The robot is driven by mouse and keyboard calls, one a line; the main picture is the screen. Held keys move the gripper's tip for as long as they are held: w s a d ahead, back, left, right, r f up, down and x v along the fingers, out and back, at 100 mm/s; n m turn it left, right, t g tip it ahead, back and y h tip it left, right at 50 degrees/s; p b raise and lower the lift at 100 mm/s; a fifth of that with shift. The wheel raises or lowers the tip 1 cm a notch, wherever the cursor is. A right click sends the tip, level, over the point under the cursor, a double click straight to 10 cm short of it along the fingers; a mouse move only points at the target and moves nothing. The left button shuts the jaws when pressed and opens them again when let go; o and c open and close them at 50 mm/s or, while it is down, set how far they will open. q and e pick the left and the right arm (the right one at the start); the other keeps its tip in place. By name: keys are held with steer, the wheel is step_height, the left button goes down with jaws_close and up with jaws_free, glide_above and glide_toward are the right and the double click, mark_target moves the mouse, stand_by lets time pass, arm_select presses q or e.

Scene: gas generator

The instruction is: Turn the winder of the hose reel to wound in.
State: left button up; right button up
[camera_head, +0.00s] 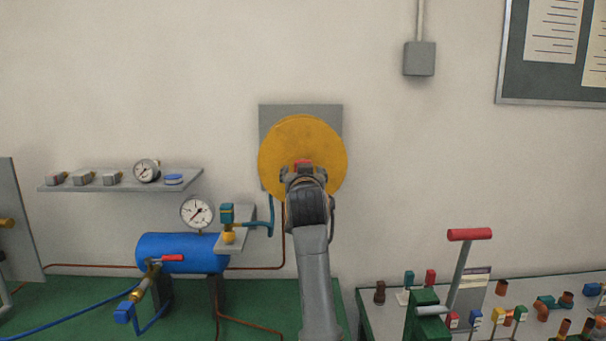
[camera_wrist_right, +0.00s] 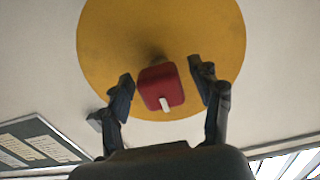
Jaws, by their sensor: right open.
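The hose reel (camera_head: 300,136) is a yellow disc on a grey wall plate (camera_head: 270,118); its yellow face also fills the upper right wrist view (camera_wrist_right: 205,30). Its winder is a red block (camera_wrist_right: 161,87) with a white mark, in front of the disc's lower middle. In the head view only a bit of the red winder (camera_head: 303,164) shows above my right gripper (camera_head: 303,175). In the right wrist view my right gripper (camera_wrist_right: 165,88) is open, with one finger on each side of the winder and gaps visible. My left gripper is not in view.
A blue tank (camera_head: 180,252) with gauge and valves stands left of my arm on a green bench (camera_head: 70,300). A grey shelf (camera_head: 120,183) is on the wall. A bench at right holds a red-handled lever (camera_head: 470,235) and several small fittings.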

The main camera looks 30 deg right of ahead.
steer(key=v, duration=1.2)
